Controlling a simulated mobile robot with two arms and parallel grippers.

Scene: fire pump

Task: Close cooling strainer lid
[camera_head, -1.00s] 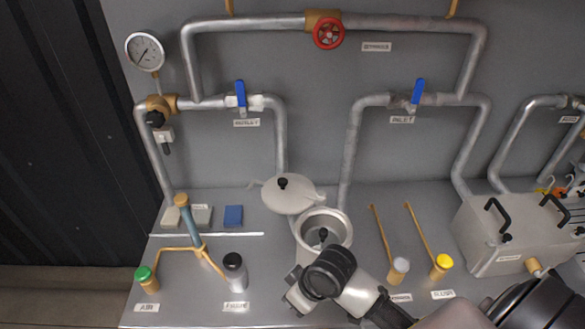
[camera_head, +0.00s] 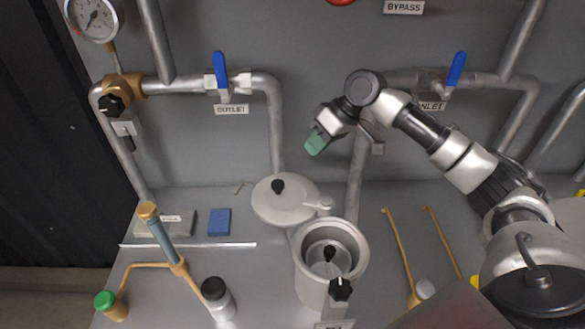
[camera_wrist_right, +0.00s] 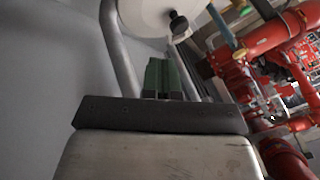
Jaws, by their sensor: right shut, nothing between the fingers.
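The cooling strainer is a grey round pot (camera_head: 306,284) with its top open. A basket with a small black knob (camera_head: 329,254) sits inside it. Its round grey lid (camera_head: 292,211) with a black knob is swung out to the back left of the opening, beside the rim. The lid (camera_wrist_right: 150,20) also shows at the top of the right wrist view. My right gripper (camera_head: 315,144) is raised above and behind the lid, slightly to its right, apart from it. Its green-padded fingers (camera_wrist_right: 164,78) are shut and empty. My left gripper is not in view.
A pipe with a blue-handled outlet valve (camera_head: 219,72) runs behind the lid. The blue inlet valve (camera_head: 456,70) is behind my right arm. A dark-capped bottle (camera_head: 218,300), blue block (camera_head: 220,222) and brown-and-blue tool (camera_head: 163,240) stand left of the strainer.

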